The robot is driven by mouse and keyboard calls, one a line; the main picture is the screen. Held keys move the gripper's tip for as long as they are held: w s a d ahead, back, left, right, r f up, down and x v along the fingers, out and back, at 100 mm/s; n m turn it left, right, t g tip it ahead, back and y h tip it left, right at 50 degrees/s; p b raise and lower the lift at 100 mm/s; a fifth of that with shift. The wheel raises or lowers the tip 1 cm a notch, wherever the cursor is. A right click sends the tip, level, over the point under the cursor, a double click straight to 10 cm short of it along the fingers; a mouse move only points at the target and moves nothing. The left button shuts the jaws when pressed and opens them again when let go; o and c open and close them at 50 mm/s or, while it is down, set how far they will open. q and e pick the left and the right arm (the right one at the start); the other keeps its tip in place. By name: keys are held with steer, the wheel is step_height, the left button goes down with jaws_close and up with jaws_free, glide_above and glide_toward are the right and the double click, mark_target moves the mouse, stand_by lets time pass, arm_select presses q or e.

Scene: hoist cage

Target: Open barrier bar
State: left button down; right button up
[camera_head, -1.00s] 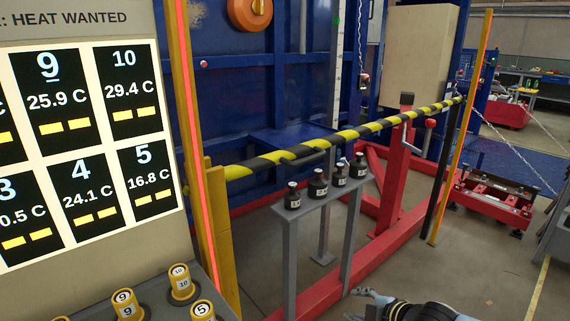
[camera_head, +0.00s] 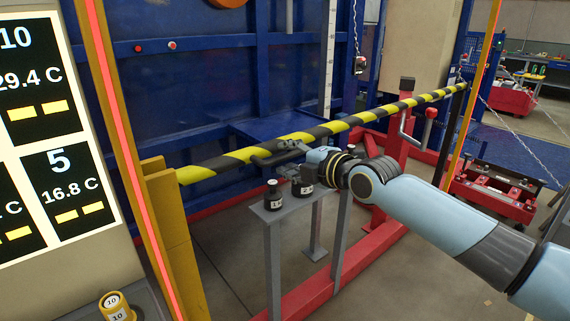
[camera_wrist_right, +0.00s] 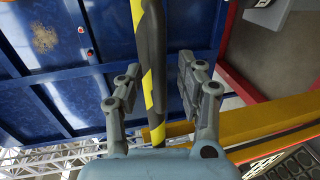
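The barrier bar (camera_head: 345,124) is striped yellow and black and lies across the front of the blue cage. Its left end is at the yellow post (camera_head: 160,215); its far end is near the right post. A dark grip-like piece (camera_head: 272,160) shows along its near side. My right gripper (camera_head: 292,150) is at this part of the bar. In the right wrist view the gripper (camera_wrist_right: 160,80) is open, with one finger on each side of the bar (camera_wrist_right: 148,90). I cannot tell whether either finger touches it. My left gripper is not in view.
A grey stand (camera_head: 285,208) with dark bottles (camera_head: 273,195) stands just below the bar and my right arm. A display panel (camera_head: 60,190) fills the left side. A red frame (camera_head: 396,150) stands behind the bar. A red trolley (camera_head: 495,190) is on the right.

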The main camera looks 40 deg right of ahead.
steer(key=shift+w+a+f, duration=0.1)
steer(key=shift+w+a, duration=0.05)
steer(key=shift+w, duration=0.55)
jaws_close()
steer(key=shift+w+f, duration=0.1)
steer(key=shift+f, duration=0.05)
